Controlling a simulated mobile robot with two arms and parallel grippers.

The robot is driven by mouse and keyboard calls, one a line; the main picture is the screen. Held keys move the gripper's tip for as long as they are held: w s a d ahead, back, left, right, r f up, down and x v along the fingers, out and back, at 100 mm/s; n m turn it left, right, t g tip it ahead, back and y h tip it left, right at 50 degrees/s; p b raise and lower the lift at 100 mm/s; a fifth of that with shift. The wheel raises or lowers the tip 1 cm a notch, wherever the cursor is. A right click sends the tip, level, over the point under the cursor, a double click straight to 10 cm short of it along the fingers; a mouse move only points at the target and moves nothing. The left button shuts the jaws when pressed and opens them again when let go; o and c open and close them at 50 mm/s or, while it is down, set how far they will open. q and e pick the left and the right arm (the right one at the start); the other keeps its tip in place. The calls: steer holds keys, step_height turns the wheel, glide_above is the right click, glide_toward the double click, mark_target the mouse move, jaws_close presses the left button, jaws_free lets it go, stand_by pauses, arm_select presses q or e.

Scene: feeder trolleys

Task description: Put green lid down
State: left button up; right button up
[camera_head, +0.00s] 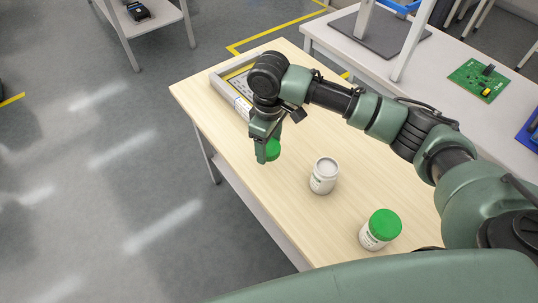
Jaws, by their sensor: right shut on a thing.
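A green lid (273,149) is held in my right gripper (266,152), a little to the left of and behind the open jar. The gripper is shut on the lid and partly hides it. I cannot tell whether the lid touches the table. A white jar without a lid (323,177) stands upright near the middle of the wooden table (220,118). A second white jar (373,240) stands upright nearer to me, with a green lid (385,223) on it. My left gripper is not in view.
A grey tray (232,96) lies on the table behind my right gripper. A white bench (440,112) with a green circuit board (480,80) stands at the right. A white trolley (165,18) stands at the far left. The table's left front is clear.

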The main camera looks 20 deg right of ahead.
mark_target(269, 164)
step_height(269, 164, down, 5)
stand_by(0.4)
steer(key=shift+f, duration=0.3)
steer(key=o, duration=1.6)
steer(key=shift+c, duration=0.2)
step_height(269, 164, up, 13)
steer(key=shift+f, duration=0.15)
